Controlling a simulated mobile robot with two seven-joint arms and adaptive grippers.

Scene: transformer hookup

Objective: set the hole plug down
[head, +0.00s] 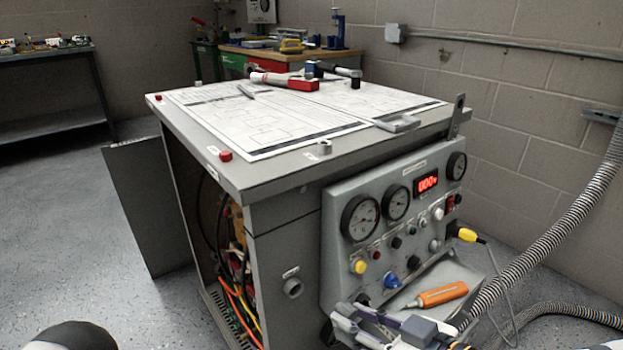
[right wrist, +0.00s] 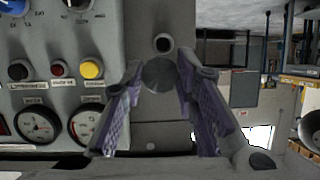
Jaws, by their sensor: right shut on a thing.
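The hole plug (right wrist: 158,73) is a grey round disc between the purple-padded fingers of my right gripper (right wrist: 160,80) in the right wrist view. The gripper is shut on it. In the head view my right gripper (head: 362,318) is low in front of the control panel, and I cannot make out the plug there. A round grey fitting with a dark opening (right wrist: 162,43) shows just beyond the plug in the right wrist view. It sits on the cabinet's front face in the head view (head: 292,288). My left gripper is not in view.
The gauge panel (head: 390,230) sticks out in front. Ribbed hoses (head: 540,250) run at right.

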